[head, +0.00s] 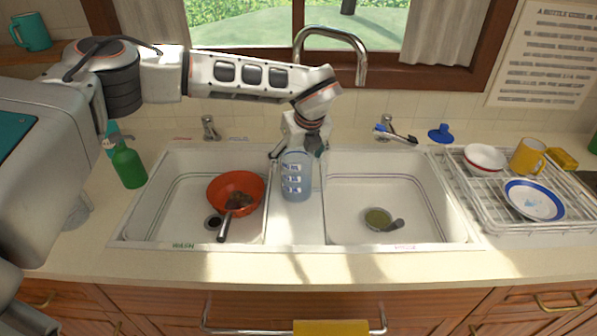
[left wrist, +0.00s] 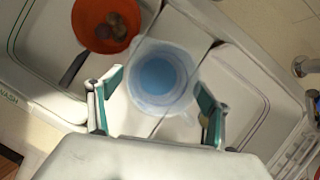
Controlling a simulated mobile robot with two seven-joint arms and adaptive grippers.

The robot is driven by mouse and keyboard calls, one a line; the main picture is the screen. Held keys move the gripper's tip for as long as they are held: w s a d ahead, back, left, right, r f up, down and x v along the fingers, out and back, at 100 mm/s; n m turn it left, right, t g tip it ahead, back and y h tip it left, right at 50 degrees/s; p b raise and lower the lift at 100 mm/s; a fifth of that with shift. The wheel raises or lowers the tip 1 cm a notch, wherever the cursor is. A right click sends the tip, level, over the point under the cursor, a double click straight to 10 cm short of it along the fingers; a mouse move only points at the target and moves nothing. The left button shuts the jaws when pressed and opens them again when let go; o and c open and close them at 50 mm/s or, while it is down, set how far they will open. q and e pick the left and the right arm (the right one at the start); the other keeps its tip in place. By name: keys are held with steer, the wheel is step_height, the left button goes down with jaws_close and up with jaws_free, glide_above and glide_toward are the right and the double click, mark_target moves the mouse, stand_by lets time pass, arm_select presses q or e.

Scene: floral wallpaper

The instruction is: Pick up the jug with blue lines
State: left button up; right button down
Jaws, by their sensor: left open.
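The jug with blue lines (head: 297,176) is clear and bluish, with blue markings on its side. It stands upright on the divider between the two sink basins. My left gripper (head: 298,150) comes down from above and behind the jug in the head view. In the left wrist view the jug (left wrist: 160,76) is seen from above, with bluish contents or a bluish bottom inside. The left gripper's green-padded fingers (left wrist: 158,108) are open, pointing toward the jug's near side. Contact between fingers and jug cannot be told. My right gripper is not in view.
A small strainer-like item (head: 379,219) lies in the right basin. The faucet (head: 333,38) arches behind. A green bottle (head: 128,166) stands left; a dish rack (head: 520,205) stands right. The front counter is clear.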

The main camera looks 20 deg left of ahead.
arm_select(q)
steer(key=shift+w+a+f, duration=0.1)
steer(key=shift+w+f, duration=0.1)
steer(key=shift+f, duration=0.4)
steer(key=c, duration=1.5)
steer(key=shift+c, duration=0.4)
steer(key=shift+r, duration=0.15)
